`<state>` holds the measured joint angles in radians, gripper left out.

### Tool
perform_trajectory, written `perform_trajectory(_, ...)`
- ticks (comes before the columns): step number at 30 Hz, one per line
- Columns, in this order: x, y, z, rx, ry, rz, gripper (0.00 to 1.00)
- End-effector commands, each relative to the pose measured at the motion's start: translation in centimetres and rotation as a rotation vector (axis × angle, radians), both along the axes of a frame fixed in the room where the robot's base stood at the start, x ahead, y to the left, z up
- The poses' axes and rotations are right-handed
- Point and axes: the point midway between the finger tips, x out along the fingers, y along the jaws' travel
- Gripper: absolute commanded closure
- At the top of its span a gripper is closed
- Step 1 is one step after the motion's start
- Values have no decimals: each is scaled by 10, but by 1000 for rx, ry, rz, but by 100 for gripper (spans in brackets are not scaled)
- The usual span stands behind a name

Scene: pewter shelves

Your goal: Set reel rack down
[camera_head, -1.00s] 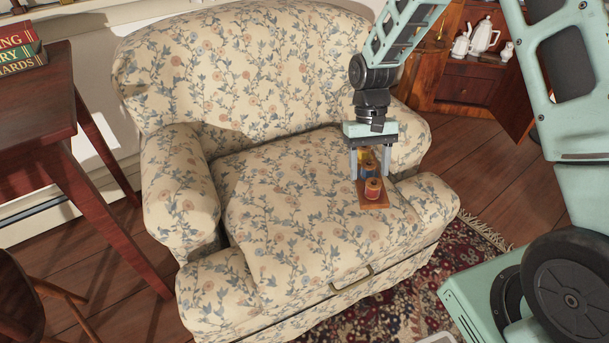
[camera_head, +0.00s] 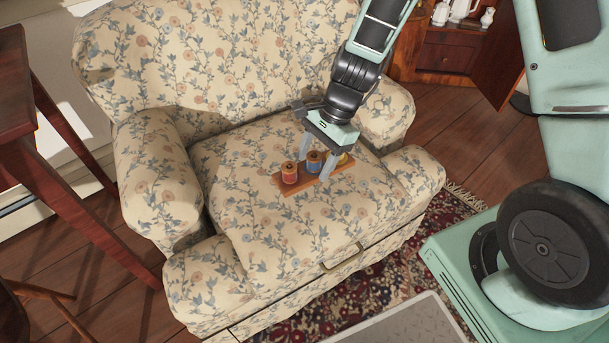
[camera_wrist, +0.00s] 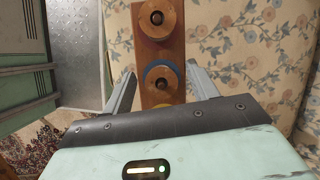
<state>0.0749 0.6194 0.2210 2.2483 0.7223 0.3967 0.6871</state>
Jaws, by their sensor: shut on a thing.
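The reel rack (camera_head: 307,183) is a flat brown wooden strip carrying a red reel (camera_head: 289,172), a blue reel (camera_head: 314,161) and a yellow one partly hidden behind a finger. My gripper (camera_head: 315,156) is shut on the rack, with its fingers on either side near the blue reel. The rack is level, at or just above the armchair's seat cushion (camera_head: 245,205); I cannot tell whether it touches. In the wrist view the rack (camera_wrist: 175,50) runs up between the fingers, and its near end is hidden by my gripper.
The floral armchair has a high back (camera_head: 215,60) and rolled arms (camera_head: 155,175) on both sides. Free seat lies left and front of the rack. A red-brown table (camera_head: 25,135) stands at left, a wooden cabinet (camera_head: 445,50) at back right, a patterned rug (camera_head: 375,275) in front.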

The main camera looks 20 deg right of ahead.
Motion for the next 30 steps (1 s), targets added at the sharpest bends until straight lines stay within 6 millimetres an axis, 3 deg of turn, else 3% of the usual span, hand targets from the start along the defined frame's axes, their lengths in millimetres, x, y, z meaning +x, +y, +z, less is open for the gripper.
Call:
perform_trajectory(1,-1,0,-13,1,4,0,100)
perform_trajectory(6,0,0,-43,2,3,1,100)
perform_trajectory(11,0,0,-54,2,1,2,100)
perform_trajectory(18,0,0,-84,2,2,3,100)
perform_trajectory(29,0,0,-87,1,0,3,100)
perform_trajectory(30,0,0,-87,1,0,3,33)
